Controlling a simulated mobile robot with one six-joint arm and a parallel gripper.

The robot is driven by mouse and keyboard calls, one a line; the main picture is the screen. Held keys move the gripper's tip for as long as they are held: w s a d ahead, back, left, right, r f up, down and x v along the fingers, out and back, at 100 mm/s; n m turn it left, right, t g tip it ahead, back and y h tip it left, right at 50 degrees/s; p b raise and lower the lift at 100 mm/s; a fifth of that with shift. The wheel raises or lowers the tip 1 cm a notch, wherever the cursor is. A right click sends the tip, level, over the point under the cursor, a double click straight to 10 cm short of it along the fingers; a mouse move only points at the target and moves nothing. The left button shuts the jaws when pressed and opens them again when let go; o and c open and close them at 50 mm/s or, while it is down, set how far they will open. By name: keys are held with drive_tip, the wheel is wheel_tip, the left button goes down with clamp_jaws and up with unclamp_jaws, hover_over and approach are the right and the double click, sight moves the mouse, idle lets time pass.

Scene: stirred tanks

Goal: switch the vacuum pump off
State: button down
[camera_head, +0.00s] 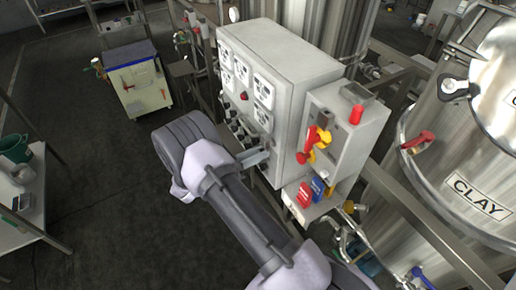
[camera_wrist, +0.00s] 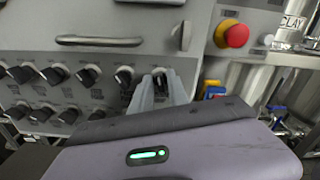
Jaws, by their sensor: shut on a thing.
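The grey control box (camera_head: 285,52) carries rows of black rotary knobs below its dials. In the wrist view the knobs (camera_wrist: 54,75) run in two rows across the panel (camera_wrist: 200,14). My gripper (camera_wrist: 163,82) is at the right end of the upper row, its two grey fingers shut around a black knob there. The fingers hide most of that knob, so its pointer and label cannot be read. In the head view my gripper (camera_head: 262,156) reaches the lower front of the box. I cannot tell which knob is marked for the vacuum pump.
A red mushroom button on yellow (camera_wrist: 237,36) sits right of the gripper. A metal bar handle (camera_wrist: 98,40) is above the knobs. A smaller box (camera_head: 349,124) with red and yellow levers adjoins the panel. The clay tank (camera_head: 480,150) stands right. Open floor (camera_head: 75,90) lies left.

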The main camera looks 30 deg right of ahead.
drive_tip(key=shift+n+p, duration=0.55)
drive_tip(key=shift+n, duration=0.65)
drive_tip(key=c, duration=1.5)
unclamp_jaws()
drive_tip(key=a, duration=1.1)
drive_tip(key=a+p, duration=0.1)
drive_tip(key=a, duration=0.5)
drive_tip(key=shift+s+a, duration=0.2)
drive_tip(key=shift+s, duration=0.1)
